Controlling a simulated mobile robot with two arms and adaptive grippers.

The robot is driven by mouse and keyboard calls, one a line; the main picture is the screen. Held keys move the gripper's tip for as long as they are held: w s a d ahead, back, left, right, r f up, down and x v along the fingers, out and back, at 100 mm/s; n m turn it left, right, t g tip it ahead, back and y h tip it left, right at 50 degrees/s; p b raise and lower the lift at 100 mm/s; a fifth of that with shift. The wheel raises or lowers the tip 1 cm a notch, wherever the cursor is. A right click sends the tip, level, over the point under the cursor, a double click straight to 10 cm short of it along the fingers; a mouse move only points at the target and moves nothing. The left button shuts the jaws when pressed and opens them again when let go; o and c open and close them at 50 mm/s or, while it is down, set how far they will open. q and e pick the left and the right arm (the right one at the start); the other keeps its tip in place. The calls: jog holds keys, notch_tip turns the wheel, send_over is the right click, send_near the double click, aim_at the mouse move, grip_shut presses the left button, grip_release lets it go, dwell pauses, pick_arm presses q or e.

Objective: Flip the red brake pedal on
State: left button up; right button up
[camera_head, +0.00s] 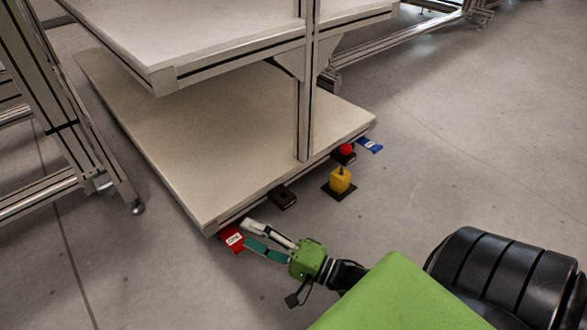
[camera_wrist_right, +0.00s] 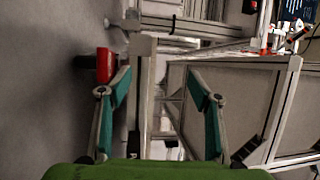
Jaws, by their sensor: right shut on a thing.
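The red brake pedal (camera_head: 232,238) with a white label sticks out at the near left corner of the cart's lower shelf (camera_head: 160,140). My right gripper (camera_head: 256,236) reaches this corner from the right, its fingertips next to the pedal. In the right wrist view the pedal (camera_wrist_right: 104,65) is beyond the left finger's tip, outside the gap; touch cannot be told. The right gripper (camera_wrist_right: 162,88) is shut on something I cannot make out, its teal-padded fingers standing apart. A metal bar shows behind the gap. My left gripper is not in view.
Along the shelf's front edge are a black pedal (camera_head: 283,197), a yellow block (camera_head: 340,180), a red button (camera_head: 346,149) and a blue tab (camera_head: 370,145). A metal post (camera_head: 305,110) carries the upper shelf (camera_head: 230,50).

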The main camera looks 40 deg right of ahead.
jog(key=shift+s+d, duration=0.1)
jog(key=shift+s, duration=0.25)
jog(key=c, duration=0.4)
jog(key=shift+o, duration=0.2)
jog(key=r+p+v, duration=0.2)
jog(key=p+v, duration=0.3)
jog(key=v, duration=0.4)
jog(key=shift+s, duration=0.3)
jog(key=shift+r, duration=0.1)
jog(key=shift+p, duration=0.4)
